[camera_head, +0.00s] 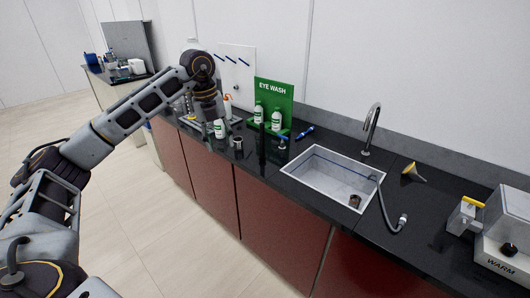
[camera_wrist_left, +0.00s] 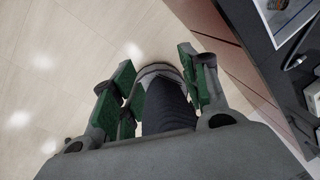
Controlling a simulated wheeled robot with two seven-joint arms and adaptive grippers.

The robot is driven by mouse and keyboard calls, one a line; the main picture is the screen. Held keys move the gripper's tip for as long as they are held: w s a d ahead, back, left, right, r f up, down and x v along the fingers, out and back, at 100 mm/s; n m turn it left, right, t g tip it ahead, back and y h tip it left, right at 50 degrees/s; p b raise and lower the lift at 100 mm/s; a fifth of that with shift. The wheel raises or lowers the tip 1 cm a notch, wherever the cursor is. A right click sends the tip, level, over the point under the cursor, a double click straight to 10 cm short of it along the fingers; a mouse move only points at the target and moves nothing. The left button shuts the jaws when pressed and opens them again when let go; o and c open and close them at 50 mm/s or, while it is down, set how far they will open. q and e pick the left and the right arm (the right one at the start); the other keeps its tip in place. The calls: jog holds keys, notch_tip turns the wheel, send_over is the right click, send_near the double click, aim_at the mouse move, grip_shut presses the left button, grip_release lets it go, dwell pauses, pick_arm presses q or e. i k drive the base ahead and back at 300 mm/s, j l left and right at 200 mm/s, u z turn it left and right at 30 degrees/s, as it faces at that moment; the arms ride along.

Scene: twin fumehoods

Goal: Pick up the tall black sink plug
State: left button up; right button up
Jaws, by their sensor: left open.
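A tall, thin black upright shape (camera_head: 262,148) stands on the black counter in front of the green eye wash board; it looks like the tall sink plug, though it blends into the dark counter. My left arm reaches in from the left and bends down at the counter's left part. My left gripper (camera_head: 211,112) is left of the black shape and apart from it; its fingertips are hard to make out there. In the left wrist view its green-padded fingers (camera_wrist_left: 158,65) are spread. A dark ribbed shape (camera_wrist_left: 165,108) shows between them; I cannot tell what it is.
Eye wash bottles (camera_head: 276,121) and a metal cup (camera_head: 238,146) crowd the counter near the black shape. A sink (camera_head: 325,178) with a curved faucet (camera_head: 372,130) lies to the right.

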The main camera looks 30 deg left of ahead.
aim_at(263, 158)
jog(key=i, duration=1.2)
